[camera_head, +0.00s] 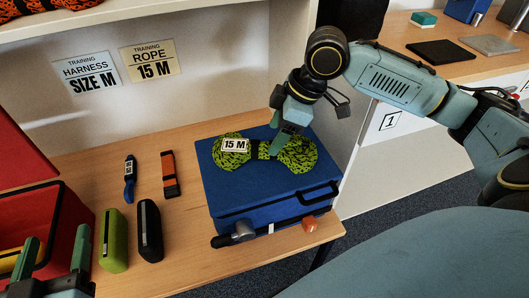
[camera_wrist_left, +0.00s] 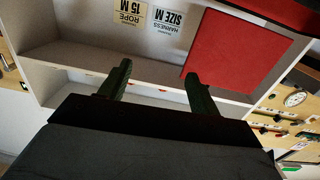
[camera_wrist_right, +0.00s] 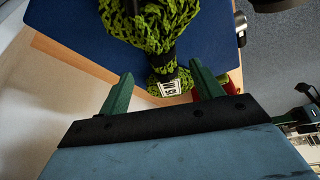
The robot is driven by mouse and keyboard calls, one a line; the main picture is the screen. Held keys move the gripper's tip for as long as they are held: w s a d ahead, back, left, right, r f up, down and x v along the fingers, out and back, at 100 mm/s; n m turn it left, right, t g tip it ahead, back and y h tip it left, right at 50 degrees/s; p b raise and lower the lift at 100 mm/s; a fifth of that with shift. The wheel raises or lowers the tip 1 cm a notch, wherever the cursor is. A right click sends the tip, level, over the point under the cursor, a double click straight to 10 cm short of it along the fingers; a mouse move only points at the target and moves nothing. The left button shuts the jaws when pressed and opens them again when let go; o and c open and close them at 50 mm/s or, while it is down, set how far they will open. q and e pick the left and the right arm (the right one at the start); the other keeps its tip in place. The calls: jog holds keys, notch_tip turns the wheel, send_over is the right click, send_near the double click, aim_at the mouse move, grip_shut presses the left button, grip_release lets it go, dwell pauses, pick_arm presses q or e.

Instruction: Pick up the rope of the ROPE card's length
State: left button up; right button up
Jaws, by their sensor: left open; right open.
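The ROPE card (camera_head: 149,61) on the back wall reads "TRAINING ROPE 15 M". A green-and-black rope bundle (camera_head: 291,154) with a "15 M" tag (camera_head: 235,146) lies on a closed blue case (camera_head: 228,190). My right gripper (camera_head: 284,142) is above the bundle's middle; whether it touches it is unclear. In the right wrist view the open fingers (camera_wrist_right: 160,95) show, with the rope (camera_wrist_right: 165,22) and its tag (camera_wrist_right: 170,88) beyond them. My left gripper (camera_head: 52,262) is open and empty at the lower left, by the red box; its fingers also show in the left wrist view (camera_wrist_left: 158,85).
An open red box (camera_head: 78,218) stands at the left. Green (camera_head: 114,240) and black (camera_head: 150,230) cases, a blue strap (camera_head: 130,180) and an orange strap (camera_head: 170,175) are on the table. A hammer-like tool (camera_head: 243,231) lies along the blue case's front. Another card (camera_head: 87,73) reads "HARNESS SIZE M".

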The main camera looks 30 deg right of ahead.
aim_at(266, 144)
jog(key=shift+a+f, duration=0.1)
jog(key=shift+f, duration=0.05)
jog(key=b+x, duration=0.3)
jog(key=shift+w+a+f, duration=0.1)
jog(key=shift+a+f, duration=0.1)
jog(key=shift+a, duration=0.2)
jog(key=shift+w+a+f+b, duration=0.2)
jog(key=shift+f+b, duration=0.25)
jog(key=shift+f, duration=0.15)
pick_arm(q)
jog(key=s+r+t+h, duration=0.2)
jog(key=s+r+t, duration=0.1)
jog(key=r+t, duration=0.5)
jog(key=shift+d+r+h, duration=0.25)
jog(key=shift+r+h, duration=0.05)
jog(key=shift+r, duration=0.45)
jog(key=shift+s, duration=0.1)
pick_arm(e)
jog(key=c, duration=1.4)
grip_shut()
jog(key=shift+r, duration=0.15)
